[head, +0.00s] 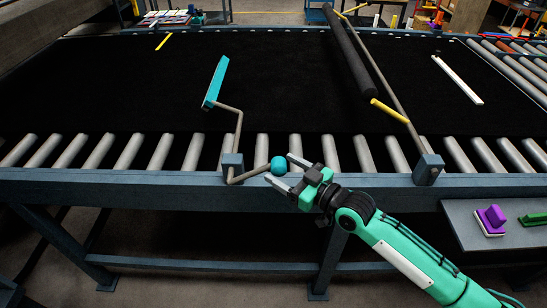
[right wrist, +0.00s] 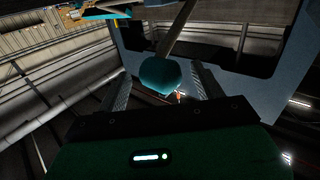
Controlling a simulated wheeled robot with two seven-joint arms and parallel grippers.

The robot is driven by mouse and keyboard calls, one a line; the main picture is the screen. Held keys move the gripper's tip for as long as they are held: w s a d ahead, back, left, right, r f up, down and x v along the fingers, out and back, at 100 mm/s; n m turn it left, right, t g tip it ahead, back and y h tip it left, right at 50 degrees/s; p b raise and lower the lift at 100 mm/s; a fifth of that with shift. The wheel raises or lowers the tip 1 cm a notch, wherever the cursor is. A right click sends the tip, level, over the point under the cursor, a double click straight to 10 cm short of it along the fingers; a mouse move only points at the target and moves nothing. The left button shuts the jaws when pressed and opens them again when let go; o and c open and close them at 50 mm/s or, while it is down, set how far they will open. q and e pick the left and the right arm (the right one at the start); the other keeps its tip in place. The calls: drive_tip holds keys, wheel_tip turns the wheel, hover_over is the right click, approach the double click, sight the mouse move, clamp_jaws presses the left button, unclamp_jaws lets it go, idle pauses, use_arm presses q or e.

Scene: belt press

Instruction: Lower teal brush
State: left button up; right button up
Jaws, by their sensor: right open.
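The teal brush (head: 216,82) is a flat teal bar tilted up above the black belt. A bent rod (head: 238,130) joins it to a grey-blue pivot block (head: 232,164) on the near rail. The rod ends in a round teal knob (head: 279,166) in front of the rail. My right gripper (head: 280,169) is open, with its fingers on either side of the knob. In the right wrist view the knob (right wrist: 160,74) sits between the spread fingers; I cannot tell whether they touch it. My left gripper is not in view.
A dark roller (head: 350,55) on a long arm has its pivot block (head: 428,169) right of my gripper. A yellow bar (head: 389,111) and a white bar (head: 457,80) are over the belt. A grey shelf (head: 462,226) at right holds a purple-handled item (head: 491,219).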

sight(273, 164)
drive_tip(key=shift+p+x, duration=0.5)
drive_tip(key=shift+x, duration=1.5)
